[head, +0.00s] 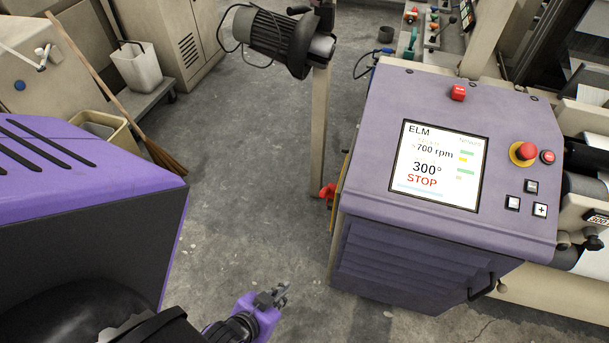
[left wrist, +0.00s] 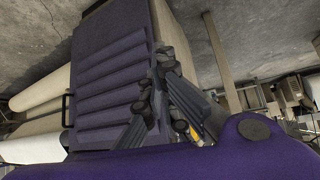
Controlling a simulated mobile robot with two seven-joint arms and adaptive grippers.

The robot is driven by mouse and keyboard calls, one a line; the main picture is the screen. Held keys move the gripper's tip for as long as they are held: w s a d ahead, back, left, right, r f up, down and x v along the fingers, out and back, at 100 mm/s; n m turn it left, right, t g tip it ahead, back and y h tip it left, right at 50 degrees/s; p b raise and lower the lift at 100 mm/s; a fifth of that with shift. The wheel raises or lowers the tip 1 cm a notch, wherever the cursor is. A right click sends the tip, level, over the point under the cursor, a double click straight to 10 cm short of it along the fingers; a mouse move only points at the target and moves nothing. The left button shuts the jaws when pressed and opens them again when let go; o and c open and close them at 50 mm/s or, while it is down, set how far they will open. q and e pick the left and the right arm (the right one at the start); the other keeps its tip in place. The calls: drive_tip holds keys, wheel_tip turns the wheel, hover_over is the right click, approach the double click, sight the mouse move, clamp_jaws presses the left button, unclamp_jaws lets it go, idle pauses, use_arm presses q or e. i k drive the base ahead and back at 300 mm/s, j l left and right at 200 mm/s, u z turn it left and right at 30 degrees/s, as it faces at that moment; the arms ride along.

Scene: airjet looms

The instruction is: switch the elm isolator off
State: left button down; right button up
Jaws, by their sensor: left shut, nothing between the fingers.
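The loom's control cabinet (head: 420,255) is purple, and its screen (head: 437,166) reads ELM, 700 rpm, 300° and STOP in red. A red handle-like part (head: 327,191) with yellow behind it sticks out at the cabinet's left side; it looks like the isolator, but its face is turned away and its position cannot be read. My left gripper (head: 279,293) is low over the floor, left of the cabinet and apart from the red part. It is shut and empty. In the left wrist view my gripper (left wrist: 158,78) shows in front of the ribbed cabinet panel (left wrist: 110,80), with a bit of yellow behind it.
A red emergency button (head: 527,151) and small push buttons are on the cabinet top. A beige post (head: 319,120) carrying a motor (head: 275,35) stands behind the red part. A broom (head: 120,100) and bin (head: 105,127) are at the left. The grey floor (head: 250,150) between is clear.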

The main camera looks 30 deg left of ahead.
sight(329, 196)
drive_tip(key=k+j, duration=0.1)
drive_tip(key=j, duration=0.45)
drive_tip(key=k+j, duration=0.1)
drive_tip(key=j, duration=0.45)
drive_tip(key=k+j, duration=0.1)
drive_tip(key=k, duration=0.2)
drive_tip(key=k+j, duration=0.15)
drive_tip(key=k, duration=0.15)
drive_tip(key=j+u, duration=0.1)
drive_tip(key=u, duration=0.35)
